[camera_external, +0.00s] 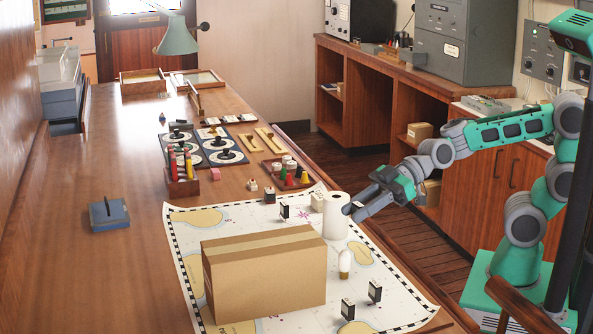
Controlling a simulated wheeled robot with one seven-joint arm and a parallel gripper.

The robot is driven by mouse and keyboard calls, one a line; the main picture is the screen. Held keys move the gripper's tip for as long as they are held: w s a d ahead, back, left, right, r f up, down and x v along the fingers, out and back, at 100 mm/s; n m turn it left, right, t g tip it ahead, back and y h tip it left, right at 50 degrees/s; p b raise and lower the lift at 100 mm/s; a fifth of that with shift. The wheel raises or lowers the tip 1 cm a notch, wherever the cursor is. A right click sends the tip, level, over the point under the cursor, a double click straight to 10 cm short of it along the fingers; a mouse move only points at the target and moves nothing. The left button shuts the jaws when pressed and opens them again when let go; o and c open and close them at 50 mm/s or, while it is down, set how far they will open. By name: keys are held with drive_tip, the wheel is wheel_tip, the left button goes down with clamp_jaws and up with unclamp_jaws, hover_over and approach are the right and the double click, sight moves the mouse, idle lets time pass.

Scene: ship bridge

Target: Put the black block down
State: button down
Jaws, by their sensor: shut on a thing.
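My gripper (356,209) is at the right edge of the chart, beside the white paper roll (336,216). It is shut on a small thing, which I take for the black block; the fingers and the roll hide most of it. Similar small black blocks with white faces stand on the chart: one at the back (270,196), one just in front of it (284,212), and two near the front, at left (347,308) and right (375,291).
A large cardboard box (265,275) stands on the chart (400,305), with a white-topped bottle (345,264) to its right. Behind are a tray of pieces (284,172) and a rack of coloured sticks (182,186). A blue-grey box (109,215) sits left, with bare table around it.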

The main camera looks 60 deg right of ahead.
drive_tip(key=s+a+r+n+g+y, duration=0.1)
drive_tip(key=a+r+g, duration=0.15)
drive_tip(key=r, duration=0.65)
drive_tip(key=s+a+r+n+g, duration=0.1)
drive_tip(key=a+r+n, duration=0.15)
drive_tip(key=r, duration=0.75)
drive_tip(key=m+p, duration=0.1)
drive_tip(key=p, duration=0.1)
hover_over(301, 230)
drive_tip(key=shift+t, duration=0.35)
wheel_tip(301, 230, down, 12)
drive_tip(key=shift+f, duration=0.2)
wheel_tip(301, 230, down, 3)
drive_tip(key=shift+w+r+p, duration=0.1)
drive_tip(key=shift+r+p, duration=0.1)
drive_tip(key=shift+p, duration=0.5)
drive_tip(key=shift+f+b, duration=0.35)
drive_tip(key=shift+f, duration=0.05)
drive_tip(key=c, duration=1.1)
unclamp_jaws()
